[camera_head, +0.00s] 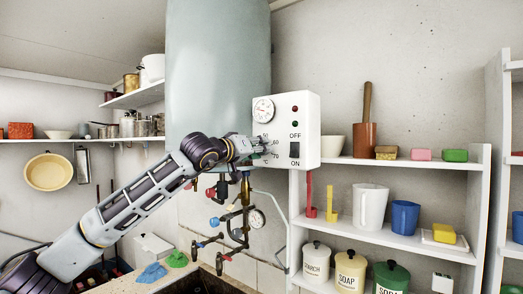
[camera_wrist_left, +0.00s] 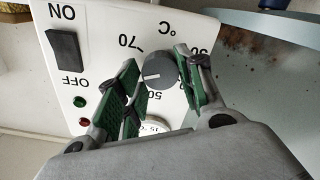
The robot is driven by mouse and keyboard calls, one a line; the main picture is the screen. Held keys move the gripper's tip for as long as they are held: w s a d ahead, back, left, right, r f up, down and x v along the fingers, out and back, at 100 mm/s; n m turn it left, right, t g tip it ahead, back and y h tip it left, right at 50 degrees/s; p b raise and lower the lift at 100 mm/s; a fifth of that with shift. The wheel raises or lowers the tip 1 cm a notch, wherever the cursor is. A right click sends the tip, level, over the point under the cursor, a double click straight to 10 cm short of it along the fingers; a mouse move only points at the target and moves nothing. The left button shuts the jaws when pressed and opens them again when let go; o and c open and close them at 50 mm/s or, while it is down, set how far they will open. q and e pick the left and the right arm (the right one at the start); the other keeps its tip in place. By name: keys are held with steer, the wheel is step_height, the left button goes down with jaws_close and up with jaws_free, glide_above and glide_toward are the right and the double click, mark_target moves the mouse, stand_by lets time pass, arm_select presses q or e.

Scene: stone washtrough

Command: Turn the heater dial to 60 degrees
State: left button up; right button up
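The heater dial (camera_wrist_left: 159,71) is a round dark grey knob with a white pointer line, on the white control panel (camera_head: 306,112). In the left wrist view, which is upside down, the pointer points left, between the "70" and "50" marks; my finger hides the label there. My left gripper (camera_wrist_left: 157,68) has its green-padded fingers on either side of the dial, spread apart. Slim gaps seem to show beside the knob; I cannot tell if either finger touches. In the head view my left gripper (camera_head: 257,146) covers the dial. My right gripper is not in view.
The panel also carries an ON/OFF switch (camera_head: 295,150), a gauge (camera_head: 264,110), and red and green lights. A pale tank (camera_head: 218,70) stands behind. Pipes with valves (camera_head: 237,220) hang below my arm. Shelves (camera_head: 400,240) with jugs and tins stand at right.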

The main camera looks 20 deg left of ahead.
arm_select(q)
steer(key=o, duration=0.3)
steer(key=shift+d+r, duration=0.1)
steer(key=shift+d, duration=0.05)
steer(key=shift+o, duration=0.2)
steer(key=shift+s, duration=0.1)
steer(key=v, duration=1.2)
stand_by(0.4)
